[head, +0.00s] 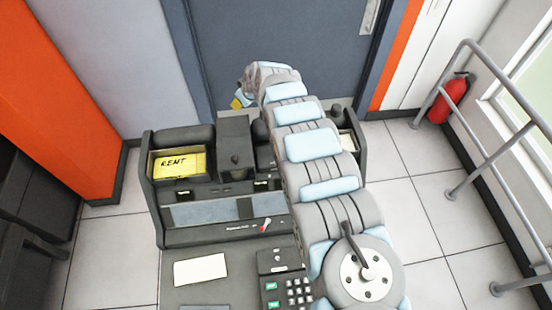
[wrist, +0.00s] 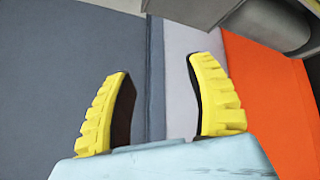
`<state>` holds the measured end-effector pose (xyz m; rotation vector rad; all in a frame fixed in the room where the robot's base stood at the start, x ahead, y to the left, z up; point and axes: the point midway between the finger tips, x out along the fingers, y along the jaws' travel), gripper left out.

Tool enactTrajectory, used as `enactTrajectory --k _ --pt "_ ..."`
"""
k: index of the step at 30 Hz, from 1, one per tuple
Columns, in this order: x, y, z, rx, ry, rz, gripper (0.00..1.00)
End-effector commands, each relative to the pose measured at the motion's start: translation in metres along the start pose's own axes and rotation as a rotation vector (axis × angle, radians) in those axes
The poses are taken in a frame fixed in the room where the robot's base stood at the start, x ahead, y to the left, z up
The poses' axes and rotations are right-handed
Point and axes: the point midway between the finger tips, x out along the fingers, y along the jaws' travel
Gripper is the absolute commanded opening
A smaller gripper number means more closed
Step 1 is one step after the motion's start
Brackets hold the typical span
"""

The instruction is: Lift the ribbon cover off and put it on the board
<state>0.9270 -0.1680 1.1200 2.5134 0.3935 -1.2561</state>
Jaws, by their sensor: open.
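A dark grey block-shaped cover with a small round knob (head: 234,145) stands upright in the middle of the punch machine (head: 215,235); it looks like the ribbon cover. My gripper (head: 238,102) is at the far end of the arm, behind and above the machine, small and partly hidden by my wrist. In the wrist view its two yellow fingers (wrist: 160,98) are wide apart with nothing between them. A flat grey surface (head: 225,291) at the machine's front may be the board; I cannot tell for sure.
A tray of yellow cards marked RENT (head: 180,164) sits left of the cover. A white card (head: 200,270) and a keypad (head: 298,292) are at the front. My arm hides much of the machine's right side. A railing (head: 500,110) and red extinguisher (head: 448,98) stand at right.

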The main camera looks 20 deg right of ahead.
Motion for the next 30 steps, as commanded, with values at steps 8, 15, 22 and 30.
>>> enactTrajectory --k 8,15,22,30 --pt "-0.056 0.007 0.076 -0.081 -0.280 -0.117 0.55" --pt "-0.094 0.007 0.119 -0.100 -0.424 -0.185 0.55" --pt "-0.094 0.004 0.131 -0.102 -0.454 -0.201 0.55" --pt "-0.064 -0.003 0.146 -0.103 -0.452 -0.204 0.55"
